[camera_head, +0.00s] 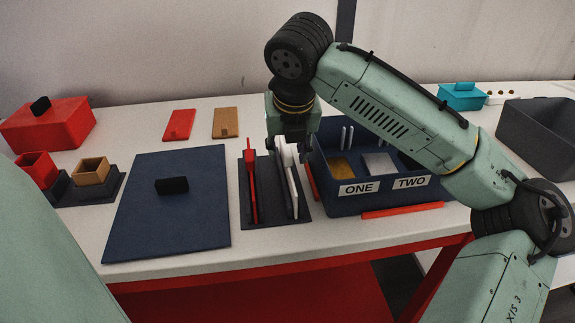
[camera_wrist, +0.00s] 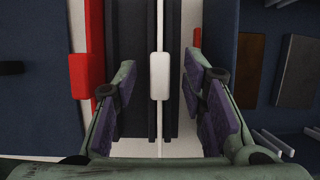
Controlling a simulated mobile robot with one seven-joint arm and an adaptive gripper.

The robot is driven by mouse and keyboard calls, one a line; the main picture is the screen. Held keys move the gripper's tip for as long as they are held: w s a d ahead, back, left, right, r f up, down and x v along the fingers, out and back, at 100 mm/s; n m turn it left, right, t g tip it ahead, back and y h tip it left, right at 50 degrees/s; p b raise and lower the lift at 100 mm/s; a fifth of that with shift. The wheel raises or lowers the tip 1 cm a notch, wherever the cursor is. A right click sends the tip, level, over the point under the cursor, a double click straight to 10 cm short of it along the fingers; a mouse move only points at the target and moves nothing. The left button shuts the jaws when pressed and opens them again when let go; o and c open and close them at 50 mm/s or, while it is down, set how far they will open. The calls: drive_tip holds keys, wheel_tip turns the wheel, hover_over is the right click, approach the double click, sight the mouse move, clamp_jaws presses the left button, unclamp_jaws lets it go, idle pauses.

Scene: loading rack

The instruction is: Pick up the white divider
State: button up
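The white divider (camera_head: 292,187) stands upright in a dark slotted rack (camera_head: 270,214), next to a red divider (camera_head: 253,188). In the wrist view, the white divider's tab (camera_wrist: 159,75) lies between the two finger pads, with a gap on each side. My gripper (camera_head: 289,152) is open above the rack, pointing down around the top of the white divider. In the head view, the gripper partly hides the top of that divider.
A blue bin (camera_head: 345,205) labelled ONE and TWO stands close on the right, with a red strip (camera_head: 402,210) in front. A dark blue lidded panel (camera_head: 165,222) lies to the left. Red and tan plates (camera_head: 179,125) lie behind.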

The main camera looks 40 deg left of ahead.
drive_tip(key=shift+w+a+f, duration=0.1)
drive_tip(key=shift+a+f, duration=0.05)
drive_tip(key=shift+f, duration=0.4)
drive_tip(key=shift+c, duration=0.5)
clamp_jaws()
